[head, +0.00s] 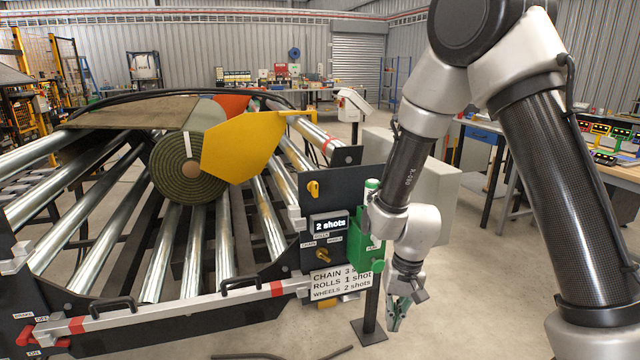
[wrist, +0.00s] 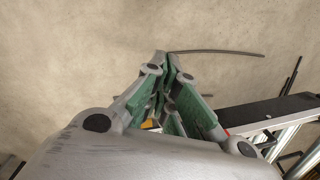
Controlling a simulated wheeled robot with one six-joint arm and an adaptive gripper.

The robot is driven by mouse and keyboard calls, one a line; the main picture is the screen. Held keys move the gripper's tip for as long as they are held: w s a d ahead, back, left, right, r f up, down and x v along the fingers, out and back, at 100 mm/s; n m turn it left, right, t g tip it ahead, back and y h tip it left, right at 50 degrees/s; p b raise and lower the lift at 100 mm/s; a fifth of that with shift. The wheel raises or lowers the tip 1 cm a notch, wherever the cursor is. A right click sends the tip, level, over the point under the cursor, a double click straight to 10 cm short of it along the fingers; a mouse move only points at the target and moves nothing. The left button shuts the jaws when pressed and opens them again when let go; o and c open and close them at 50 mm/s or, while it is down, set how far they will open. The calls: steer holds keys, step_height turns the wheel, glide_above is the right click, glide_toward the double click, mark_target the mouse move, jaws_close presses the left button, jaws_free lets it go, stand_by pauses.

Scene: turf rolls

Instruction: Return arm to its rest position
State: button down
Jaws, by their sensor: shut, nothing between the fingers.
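My gripper (head: 398,314) hangs pointing down at the lower right of the head view, in front of the machine's right corner. Its green-lined fingers also show in the wrist view (wrist: 165,62), where their tips meet with nothing between them. My arm rises from the lower right of the head view, bends at the top and comes down to the gripper. The gripper is apart from the floor. Part of the wrist overlaps a green box (head: 362,240) on the machine's control post.
A roller machine (head: 190,240) carries a turf roll (head: 185,168) beside a yellow plate (head: 243,148). Its panel (head: 330,222) reads "2 shots". A thin dark rod (wrist: 215,52) lies on the floor. A workbench (head: 610,168) stands at right behind my arm. Open floor lies below the gripper.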

steer(key=s+d+r+t, duration=0.1)
steer(key=s+d+r, duration=0.4)
steer(key=r, duration=0.5)
steer(key=s+d+r+t, duration=0.2)
steer(key=s+d+r, duration=0.2)
steer(key=d+r, duration=0.4)
steer(key=s+d+r+n+t+h, duration=0.1)
steer(key=s+d+r, duration=0.4)
steer(key=r, duration=0.7)
steer(key=shift+s+d+t, duration=0.3)
steer(key=shift+d+t, duration=0.3)
steer(key=shift+d, duration=0.15)
steer(key=shift+r, duration=0.1)
stand_by(1.9)
